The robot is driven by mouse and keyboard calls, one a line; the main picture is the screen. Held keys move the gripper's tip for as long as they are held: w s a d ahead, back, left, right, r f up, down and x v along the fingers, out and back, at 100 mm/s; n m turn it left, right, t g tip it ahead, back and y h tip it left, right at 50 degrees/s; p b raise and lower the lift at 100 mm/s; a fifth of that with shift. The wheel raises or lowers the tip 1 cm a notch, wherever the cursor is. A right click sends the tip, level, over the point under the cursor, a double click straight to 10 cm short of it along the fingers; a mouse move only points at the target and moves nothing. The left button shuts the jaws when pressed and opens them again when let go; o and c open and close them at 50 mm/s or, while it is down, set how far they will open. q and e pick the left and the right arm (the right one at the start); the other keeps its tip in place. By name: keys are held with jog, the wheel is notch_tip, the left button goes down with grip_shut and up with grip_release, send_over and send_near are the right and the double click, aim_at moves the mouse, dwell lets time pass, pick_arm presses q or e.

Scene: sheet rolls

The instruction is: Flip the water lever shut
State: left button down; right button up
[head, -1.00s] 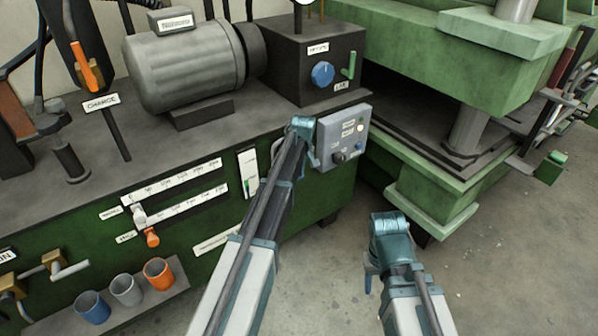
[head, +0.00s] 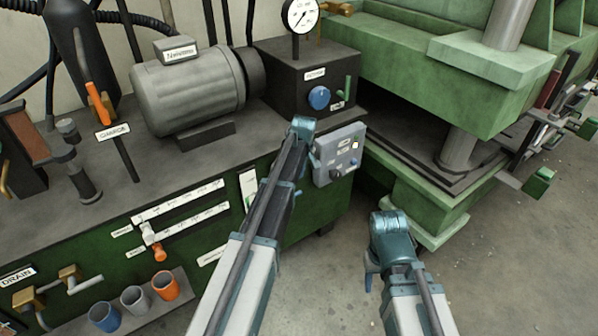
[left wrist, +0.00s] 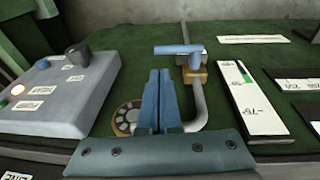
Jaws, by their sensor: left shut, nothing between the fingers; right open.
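The blue lever (left wrist: 178,50) sits on a brass valve body (left wrist: 196,76) in the left wrist view. It lies sideways, across the grey pipe (left wrist: 201,104). My left gripper (left wrist: 160,72) is shut and empty; its fingertips show just below the lever in that picture, and I cannot tell whether they touch it. In the head view my left gripper's wrist (head: 300,130) is beside the grey control box, and the lever is hidden there. My right gripper (head: 371,280) is open, low in front of the machine, its fingers mostly hidden by its own arm.
A grey control box (head: 337,154) with knobs is close to the left wrist; it also shows in the wrist view (left wrist: 60,95). A round brass-coloured ring (left wrist: 127,116) is behind the fingers. The green press (head: 420,205) stands to the right. Floor (head: 480,280) is clear at the lower right.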

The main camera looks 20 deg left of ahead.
pick_arm(q)
jog(key=p+v, duration=0.3)
jog(key=v, duration=0.1)
jog(key=shift+w+d+r, duration=0.1)
jog(key=shift+r, duration=0.05)
jog(key=s+d+m+g, duration=0.1)
jog(key=s+d+m, duration=0.45)
jog(key=s, duration=0.55)
jog(key=s+d+m+g, duration=0.1)
jog(key=s+d+m, duration=0.3)
jog(key=s+d, duration=0.55)
jog(key=s+d+m, duration=0.3)
jog(key=s+m, duration=0.2)
jog(key=s, duration=0.9)
notch_tip(320, 180, up, 13)
jog(key=w+p, duration=0.1)
jog(key=p, duration=1.3)
jog(key=shift+w+d+r, duration=0.2)
jog(key=shift+w+r, duration=0.05)
